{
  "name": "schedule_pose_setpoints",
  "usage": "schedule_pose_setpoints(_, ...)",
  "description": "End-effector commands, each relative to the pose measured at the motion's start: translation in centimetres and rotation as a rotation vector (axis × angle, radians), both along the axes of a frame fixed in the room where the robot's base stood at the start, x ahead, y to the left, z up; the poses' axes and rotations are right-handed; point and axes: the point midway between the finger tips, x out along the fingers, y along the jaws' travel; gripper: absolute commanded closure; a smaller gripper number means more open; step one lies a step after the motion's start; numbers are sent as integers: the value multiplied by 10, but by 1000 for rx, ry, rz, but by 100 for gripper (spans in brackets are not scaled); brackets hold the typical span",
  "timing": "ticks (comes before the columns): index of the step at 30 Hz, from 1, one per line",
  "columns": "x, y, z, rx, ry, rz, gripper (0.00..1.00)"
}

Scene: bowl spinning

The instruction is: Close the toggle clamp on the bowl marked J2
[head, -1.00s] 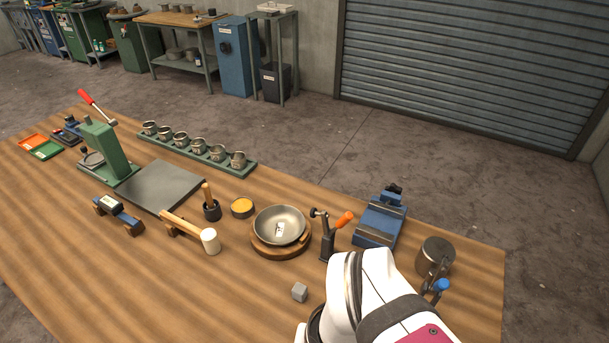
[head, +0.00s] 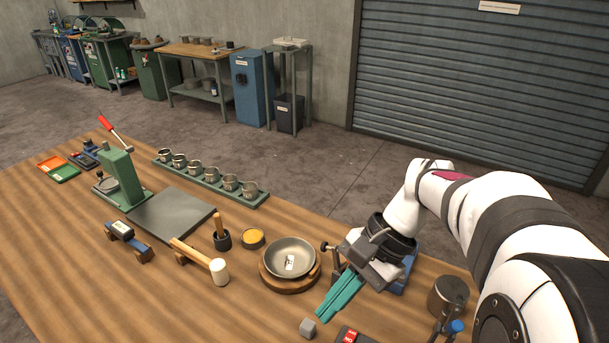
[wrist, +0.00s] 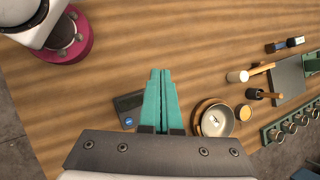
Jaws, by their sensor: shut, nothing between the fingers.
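A metal bowl (head: 290,245) with a small white tag (head: 291,262) sits on a round wooden stand (head: 287,284); the tag's marking is too small to read. The bowl also shows in the wrist view (wrist: 217,122), to the right of my fingers. The toggle clamp (head: 325,247) stands just right of the bowl, with only its dark tip and part of its post showing. Its orange handle is hidden behind my gripper. My gripper (head: 322,314) is shut and empty, its teal fingers pointing down-left in front of the clamp and right of the bowl.
A dark box with a red part (head: 350,336) is at the lower edge. A metal pot (head: 448,296) stands to the right. A mallet (head: 219,271) and a yellow-topped tin (head: 252,238) are left of the bowl.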

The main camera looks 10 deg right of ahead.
Motion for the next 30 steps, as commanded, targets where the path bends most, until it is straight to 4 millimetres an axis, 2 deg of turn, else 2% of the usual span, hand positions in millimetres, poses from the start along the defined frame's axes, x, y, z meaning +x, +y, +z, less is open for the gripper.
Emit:
schedule_pose_setpoints(1,30,-36,-9,98,42,-143,100)
schedule_pose_setpoints(2,47,-59,-14,161,56,-227,100)
schedule_pose_setpoints(3,64,-92,-24,248,71,-336,100)
schedule_pose_setpoints(4,74,-118,-32,311,76,-414,100)
schedule_pose_setpoints(6,85,-174,-53,443,72,-572,100)
schedule_pose_setpoints(9,83,-233,-79,586,48,-729,100)
schedule_pose_setpoints(12,77,-262,-93,660,28,-808,100)
schedule_pose_setpoints(14,77,-267,-97,678,22,-825,100)
schedule_pose_setpoints(17,82,-260,-100,681,22,-825,100)
schedule_pose_setpoints(30,130,-186,-131,676,25,-823,100)
